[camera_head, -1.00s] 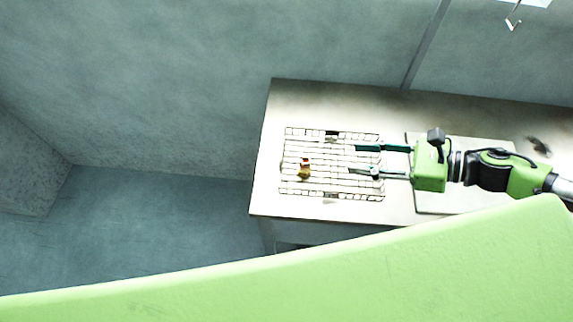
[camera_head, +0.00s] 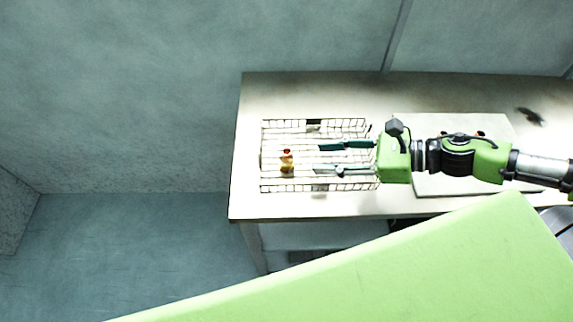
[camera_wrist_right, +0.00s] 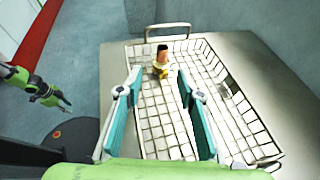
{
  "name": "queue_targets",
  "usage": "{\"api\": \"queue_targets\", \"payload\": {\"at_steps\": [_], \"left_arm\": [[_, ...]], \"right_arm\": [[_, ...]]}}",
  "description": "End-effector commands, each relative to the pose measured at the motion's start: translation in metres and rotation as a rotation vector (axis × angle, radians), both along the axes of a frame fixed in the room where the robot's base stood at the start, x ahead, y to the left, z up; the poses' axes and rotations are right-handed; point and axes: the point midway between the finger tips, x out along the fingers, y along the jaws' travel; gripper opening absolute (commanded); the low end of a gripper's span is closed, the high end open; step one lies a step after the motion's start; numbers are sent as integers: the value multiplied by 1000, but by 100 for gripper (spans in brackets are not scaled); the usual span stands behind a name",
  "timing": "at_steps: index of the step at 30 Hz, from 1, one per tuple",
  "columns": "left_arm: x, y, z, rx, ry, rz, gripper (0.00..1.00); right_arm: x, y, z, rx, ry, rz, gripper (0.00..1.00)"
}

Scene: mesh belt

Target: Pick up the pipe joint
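The pipe joint (camera_head: 287,161), small and brass-yellow with a dark reddish end, stands in the wire mesh basket (camera_head: 264,186) near its left end. It also shows in the right wrist view (camera_wrist_right: 161,66), at the far part of the basket. My right gripper (camera_head: 316,158) is open and empty, over the basket and to the right of the joint, fingers pointing at it. In the right wrist view the joint appears beyond the gap between the fingertips (camera_wrist_right: 160,76). My left gripper (camera_wrist_right: 62,102) shows small at the left of the wrist view, away from the basket; its opening is unclear.
The basket lies on a pale metal table (camera_head: 245,205) with raised wire walls around the mesh. A flat board (camera_head: 430,190) lies under my right arm. A small dark object (camera_head: 529,116) lies at the back right. The table's left edge is close to the basket.

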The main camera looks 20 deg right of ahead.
Motion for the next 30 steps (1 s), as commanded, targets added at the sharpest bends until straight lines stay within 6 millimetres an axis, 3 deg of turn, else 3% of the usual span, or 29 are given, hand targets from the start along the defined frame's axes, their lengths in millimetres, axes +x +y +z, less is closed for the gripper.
{"api": "queue_targets", "payload": {"at_steps": [9,30], "left_arm": [[2,0,-22,-1,-2,1,31],[2,-2,-8,-3,-3,0,31]], "right_arm": [[12,17,-8,-2,-8,1,34],[28,40,-15,2,-3,-3,34]]}}
